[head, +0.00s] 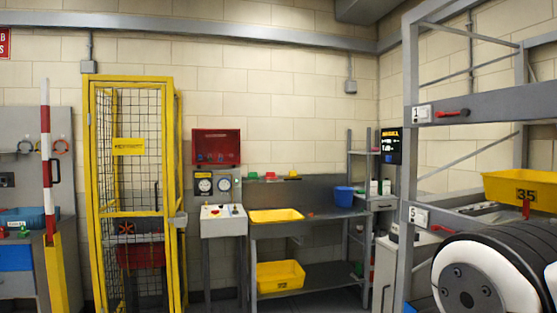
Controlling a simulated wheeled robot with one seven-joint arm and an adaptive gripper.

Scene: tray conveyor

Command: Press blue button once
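A white control console (222,218) with several small coloured buttons on its sloped top stands on legs against the back wall. Red shows among the buttons, but they are too small to pick out a blue one with certainty. Above it, two round dials (213,184) sit on a grey panel, under an open red box (216,147) on the wall that shows small bluish spots. My gripper is not in view.
A yellow mesh cage (133,185) stands left of the console. A grey bench holds a yellow tray (276,216) and a blue bucket (344,196), with a yellow bin (280,275) below. A red-white barrier pole (47,150) is at left. A grey rack (411,120) stands at right.

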